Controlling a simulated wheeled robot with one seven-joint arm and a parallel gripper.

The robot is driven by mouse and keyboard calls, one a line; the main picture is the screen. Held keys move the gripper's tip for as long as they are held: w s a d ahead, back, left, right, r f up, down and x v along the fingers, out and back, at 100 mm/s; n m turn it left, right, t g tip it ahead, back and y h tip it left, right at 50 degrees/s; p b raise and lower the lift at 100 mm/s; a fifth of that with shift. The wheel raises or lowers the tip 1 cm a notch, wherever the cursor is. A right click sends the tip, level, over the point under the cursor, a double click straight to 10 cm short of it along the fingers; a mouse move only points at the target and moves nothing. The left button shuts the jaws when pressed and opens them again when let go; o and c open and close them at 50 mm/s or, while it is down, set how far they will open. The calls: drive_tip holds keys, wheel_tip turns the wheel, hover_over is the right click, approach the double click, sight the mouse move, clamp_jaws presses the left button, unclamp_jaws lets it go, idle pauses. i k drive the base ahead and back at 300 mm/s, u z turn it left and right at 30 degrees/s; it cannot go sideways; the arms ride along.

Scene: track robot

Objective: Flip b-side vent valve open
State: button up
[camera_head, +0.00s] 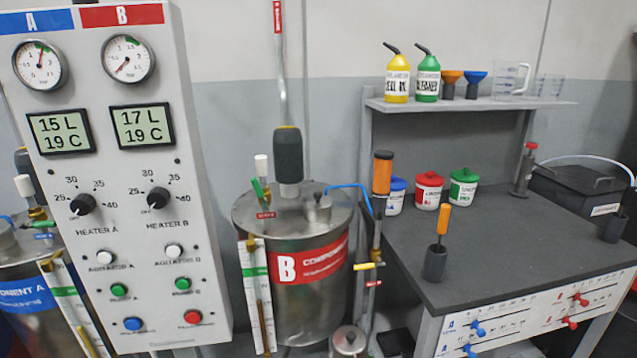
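The B-side tank (285,290) is a steel drum with a red band marked B, standing in the middle. On the left of its lid is a small valve with a green lever (258,188), tilted up to the left. A red tag (265,215) hangs at its foot; its lettering is too small to read. A white-capped part (261,165) stands just behind the lever. A second valve with a yellow lever (368,266), lying level, is on the pipe right of the tank. My gripper is not in view.
A control panel (190,250) with gauges and knobs stands close on the left. A dark agitator motor (288,155) rises from the lid beside the green lever. A blue hose (348,187) leaves the lid on the right. A grey workbench (520,235) with bottles and jars fills the right.

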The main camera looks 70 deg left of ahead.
sight(257, 189)
drive_tip(key=u, duration=2.05)
drive_tip(key=i, duration=0.5)
drive_tip(key=u, duration=0.05)
